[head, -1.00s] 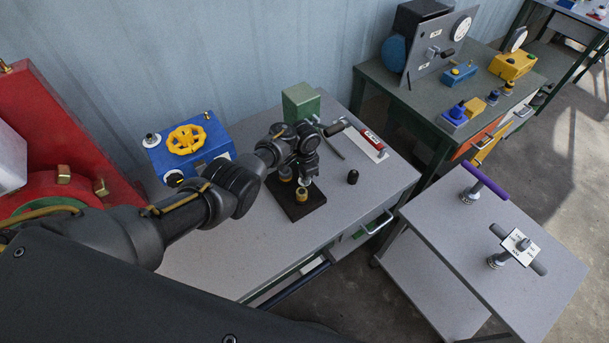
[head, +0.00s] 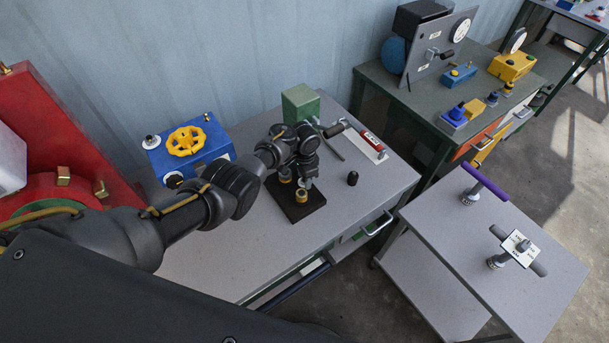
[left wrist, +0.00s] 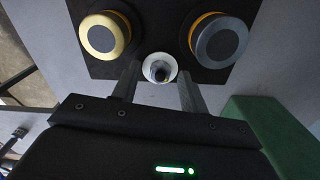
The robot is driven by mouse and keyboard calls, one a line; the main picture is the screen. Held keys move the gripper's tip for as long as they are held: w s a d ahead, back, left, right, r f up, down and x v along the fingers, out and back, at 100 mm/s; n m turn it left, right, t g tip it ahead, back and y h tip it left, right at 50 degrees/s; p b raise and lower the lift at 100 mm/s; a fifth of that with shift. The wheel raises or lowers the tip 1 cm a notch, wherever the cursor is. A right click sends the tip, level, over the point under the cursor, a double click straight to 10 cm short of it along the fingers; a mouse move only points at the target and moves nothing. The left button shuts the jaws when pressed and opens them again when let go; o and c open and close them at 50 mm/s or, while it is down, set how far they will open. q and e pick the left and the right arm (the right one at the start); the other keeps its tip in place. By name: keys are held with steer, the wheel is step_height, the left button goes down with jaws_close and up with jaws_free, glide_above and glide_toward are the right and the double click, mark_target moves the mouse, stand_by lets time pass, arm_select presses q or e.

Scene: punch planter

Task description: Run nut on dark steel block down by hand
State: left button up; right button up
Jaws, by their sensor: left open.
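The dark steel block (head: 290,208) lies flat on the grey bench, partly hidden by my left arm. In the left wrist view the block (left wrist: 155,25) carries a yellow-topped knob (left wrist: 104,35) and a grey-topped knob (left wrist: 219,42). Between them, nearer my gripper, a threaded stud with a pale round collar (left wrist: 160,68) stands up; I cannot tell which part is the nut. My left gripper (head: 306,184) is over the block, and its open fingers (left wrist: 157,88) are on either side of the stud, apparently apart from it. My right gripper is out of view.
A green block (head: 300,103) stands just behind my gripper. A blue box with a yellow handwheel (head: 186,140) is to the left. A small black knob (head: 352,177) and a red-handled tool (head: 373,141) are to the right. The bench front is mostly clear.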

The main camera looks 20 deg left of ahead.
arm_select(q)
step_height(320, 180, up, 11)
steer(key=p, duration=0.2)
steer(key=shift+p, duration=0.35)
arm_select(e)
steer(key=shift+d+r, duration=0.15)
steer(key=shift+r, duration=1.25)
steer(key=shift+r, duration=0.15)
